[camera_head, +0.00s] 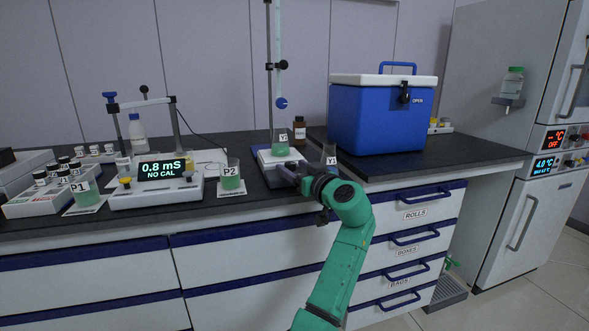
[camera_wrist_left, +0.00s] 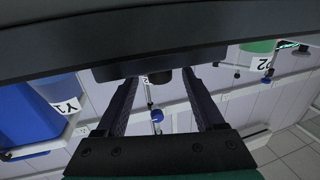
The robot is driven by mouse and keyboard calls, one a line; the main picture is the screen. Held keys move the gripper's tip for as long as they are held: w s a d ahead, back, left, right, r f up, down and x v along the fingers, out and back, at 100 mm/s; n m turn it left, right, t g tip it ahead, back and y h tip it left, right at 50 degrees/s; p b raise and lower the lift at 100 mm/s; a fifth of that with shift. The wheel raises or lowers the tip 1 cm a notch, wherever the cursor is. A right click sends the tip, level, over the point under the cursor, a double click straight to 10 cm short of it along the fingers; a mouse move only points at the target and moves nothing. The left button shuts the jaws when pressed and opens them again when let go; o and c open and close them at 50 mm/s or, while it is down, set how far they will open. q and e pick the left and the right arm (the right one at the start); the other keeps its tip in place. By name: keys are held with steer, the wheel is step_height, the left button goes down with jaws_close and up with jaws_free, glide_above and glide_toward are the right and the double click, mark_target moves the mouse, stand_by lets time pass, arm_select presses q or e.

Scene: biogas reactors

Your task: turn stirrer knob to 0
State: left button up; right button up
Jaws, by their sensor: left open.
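The stirrer (camera_head: 266,157) stands on the black bench with a white top. A flask of green liquid labelled Y (camera_head: 280,147) sits on it below the burette (camera_head: 278,60). My left gripper (camera_head: 286,171) is at the stirrer's front right side. In the left wrist view, which is upside down, its two fingers (camera_wrist_left: 160,105) are apart, with a dark body across their tips. My right gripper is not in view.
Beaker P2 (camera_head: 231,180) stands left of the stirrer, beside the meter (camera_head: 158,190). Flask Y1 (camera_head: 329,158) stands close right of my gripper. A brown bottle (camera_head: 299,131) is behind. A blue cooler (camera_head: 378,118) fills the right bench; drawers (camera_head: 408,234) lie below.

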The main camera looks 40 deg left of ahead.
arm_select(q)
steer(key=v, duration=1.4)
steer(key=shift+d, duration=0.2)
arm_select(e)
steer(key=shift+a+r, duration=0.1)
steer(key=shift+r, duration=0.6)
arm_select(q)
steer(key=shift+s, duration=0.1)
